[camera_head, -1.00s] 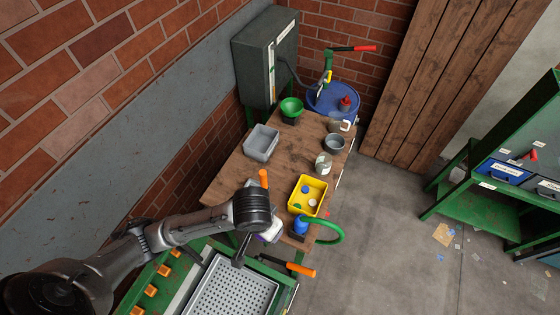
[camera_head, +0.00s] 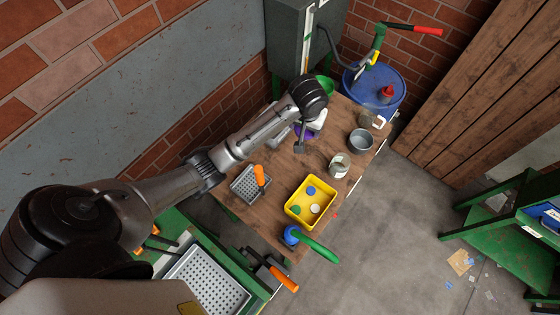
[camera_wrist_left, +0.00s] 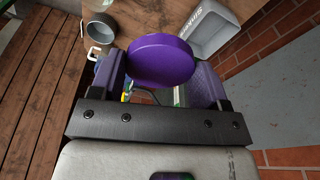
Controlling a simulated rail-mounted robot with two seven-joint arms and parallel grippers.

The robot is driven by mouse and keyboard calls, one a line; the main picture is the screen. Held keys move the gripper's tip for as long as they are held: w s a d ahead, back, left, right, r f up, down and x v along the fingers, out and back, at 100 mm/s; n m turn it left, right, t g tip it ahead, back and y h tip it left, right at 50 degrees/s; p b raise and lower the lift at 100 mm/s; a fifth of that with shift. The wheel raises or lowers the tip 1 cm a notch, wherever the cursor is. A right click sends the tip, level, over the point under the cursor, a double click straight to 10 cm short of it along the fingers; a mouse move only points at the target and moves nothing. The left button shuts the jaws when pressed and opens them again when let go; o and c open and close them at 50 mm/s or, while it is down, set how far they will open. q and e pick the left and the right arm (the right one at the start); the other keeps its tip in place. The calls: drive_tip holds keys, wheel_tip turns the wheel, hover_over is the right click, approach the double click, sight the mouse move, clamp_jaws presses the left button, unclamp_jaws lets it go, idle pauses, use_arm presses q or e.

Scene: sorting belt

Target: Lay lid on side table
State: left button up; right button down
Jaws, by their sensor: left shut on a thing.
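The purple round lid (camera_wrist_left: 161,62) is between the two fingers of my left gripper (camera_wrist_left: 160,75) in the left wrist view, and the gripper is shut on it. In the head view, my left gripper (camera_head: 308,133) is over the far part of the wooden side table (camera_head: 285,180), and only a bit of the purple lid (camera_head: 303,132) shows. I cannot tell how high the lid is above the tabletop. My right gripper is in neither view.
A yellow tray (camera_head: 289,208) with small round things, a jar (camera_head: 339,166), a grey bowl (camera_head: 361,141) and a grey perforated basket (camera_head: 245,186) stand on the table. A grey bin (camera_wrist_left: 215,35) is partly hidden by my arm in the head view. Mid-table is bare.

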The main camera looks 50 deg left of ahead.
use_arm(q)
drive_tip(key=w+a+f+n+b, duration=0.1)
drive_tip(key=a+f+b, duration=0.15)
drive_tip(key=f, duration=0.35)
drive_tip(key=w+a+f+n+b, duration=0.1)
drive_tip(key=f+b, duration=0.2)
drive_tip(key=f, duration=0.3)
drive_tip(key=b, duration=0.4)
hover_over(293, 171)
wheel_tip(293, 171, down, 18)
drive_tip(key=shift+s+d+r, duration=0.1)
drive_tip(key=shift+r, duration=0.1)
drive_tip(key=shift+f, duration=2.15)
drive_tip(key=shift+f, duration=0.2)
drive_tip(key=o, duration=0.9)
drive_tip(key=shift+r, duration=0.15)
